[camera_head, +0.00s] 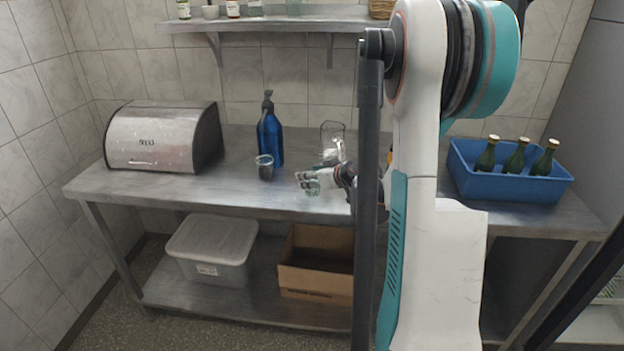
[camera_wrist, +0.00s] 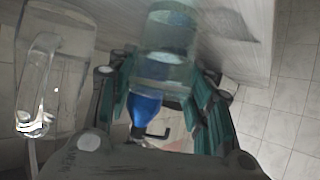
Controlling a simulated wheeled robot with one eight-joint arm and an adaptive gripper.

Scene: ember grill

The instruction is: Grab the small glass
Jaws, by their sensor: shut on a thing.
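The small glass (camera_wrist: 165,50) is clear with a faint teal tint. In the wrist view it sits between the teal-padded fingers of my gripper (camera_wrist: 165,95), which is shut on it. In the head view my gripper (camera_head: 318,182) reaches left over the front part of the metal table, with the small glass (camera_head: 311,187) at its fingertips. Whether the glass touches the tabletop is hard to tell. My arm hides part of the table.
A dark-looking tumbler (camera_head: 265,168) and a blue pump bottle (camera_head: 270,137) stand left of my gripper. A glass mug (camera_head: 332,132) stands behind it. A bread box (camera_head: 160,138) is at left, a blue crate (camera_head: 515,186) with green bottles at right. A shelf (camera_head: 270,24) hangs above.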

